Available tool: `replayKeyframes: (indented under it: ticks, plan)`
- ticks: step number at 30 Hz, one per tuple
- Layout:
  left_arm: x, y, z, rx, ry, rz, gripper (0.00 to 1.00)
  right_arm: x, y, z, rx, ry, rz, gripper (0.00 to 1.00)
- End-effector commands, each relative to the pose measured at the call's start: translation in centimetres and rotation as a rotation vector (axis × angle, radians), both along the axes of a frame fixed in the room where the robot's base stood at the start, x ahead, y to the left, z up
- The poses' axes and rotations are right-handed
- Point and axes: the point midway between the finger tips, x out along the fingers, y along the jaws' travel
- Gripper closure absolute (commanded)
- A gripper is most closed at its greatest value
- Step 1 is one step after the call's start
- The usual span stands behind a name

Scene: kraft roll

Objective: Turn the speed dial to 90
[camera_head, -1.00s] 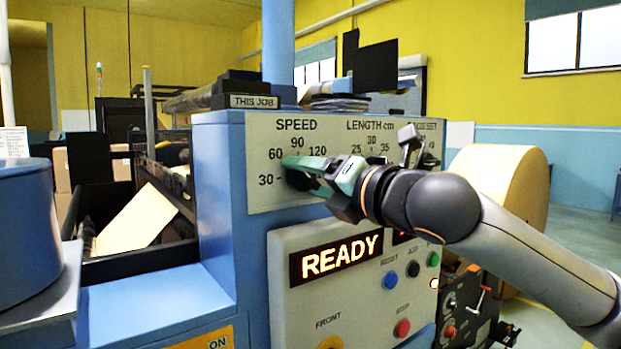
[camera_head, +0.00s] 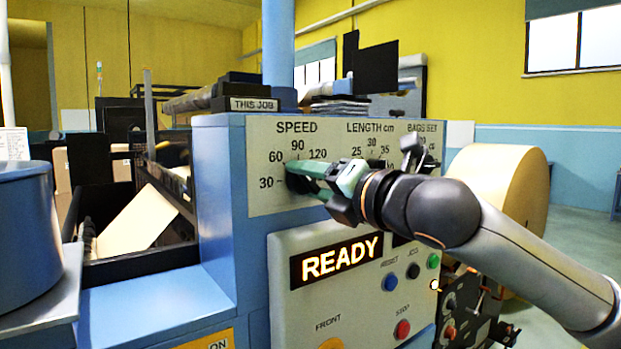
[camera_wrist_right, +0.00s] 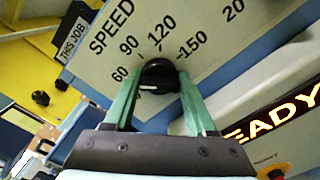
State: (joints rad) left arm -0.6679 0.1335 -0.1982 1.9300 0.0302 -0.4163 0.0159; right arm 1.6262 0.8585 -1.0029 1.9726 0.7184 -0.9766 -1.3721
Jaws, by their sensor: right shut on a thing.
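The speed dial is a black round knob (camera_wrist_right: 160,76) with a white pointer line, on the cream panel under the word SPEED. In the right wrist view the pointer points left in the picture, to the 60 side of the scale and away from the 90 mark (camera_wrist_right: 128,45). The 90 mark also shows in the head view (camera_head: 297,146). My right gripper (camera_wrist_right: 158,98) has its green fingers on either side of the knob and is shut on it. In the head view my right gripper (camera_head: 304,178) hides most of the knob. My left gripper is not in view.
The blue machine's lower panel has a READY display (camera_head: 337,260) and several buttons, including a red one (camera_head: 402,329), below my right arm. A LENGTH scale (camera_head: 371,127) is right of SPEED. A large kraft roll (camera_head: 510,180) stands behind my arm.

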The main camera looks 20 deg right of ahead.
Motion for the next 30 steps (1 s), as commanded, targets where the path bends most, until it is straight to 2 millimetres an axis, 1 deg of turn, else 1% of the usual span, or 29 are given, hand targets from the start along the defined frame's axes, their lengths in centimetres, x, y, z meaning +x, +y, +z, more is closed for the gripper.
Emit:
replayKeyframes:
  ticks: [7, 18, 24, 30]
  plan:
    - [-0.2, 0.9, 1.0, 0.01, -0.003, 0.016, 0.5, 0.0, 0.0, 0.1, 0.168, 0.065, 0.0, 0.99]
    - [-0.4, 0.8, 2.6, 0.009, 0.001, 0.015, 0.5, 0.0, 0.0, 0.0, 0.456, 0.169, 0.0, 0.99]
    - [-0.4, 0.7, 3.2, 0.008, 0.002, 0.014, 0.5, 0.0, 0.0, 0.0, 0.568, 0.209, 0.0, 0.99]
    - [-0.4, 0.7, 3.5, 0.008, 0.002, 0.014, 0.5, 0.0, 0.0, -0.1, 0.635, 0.233, 0.0, 0.99]
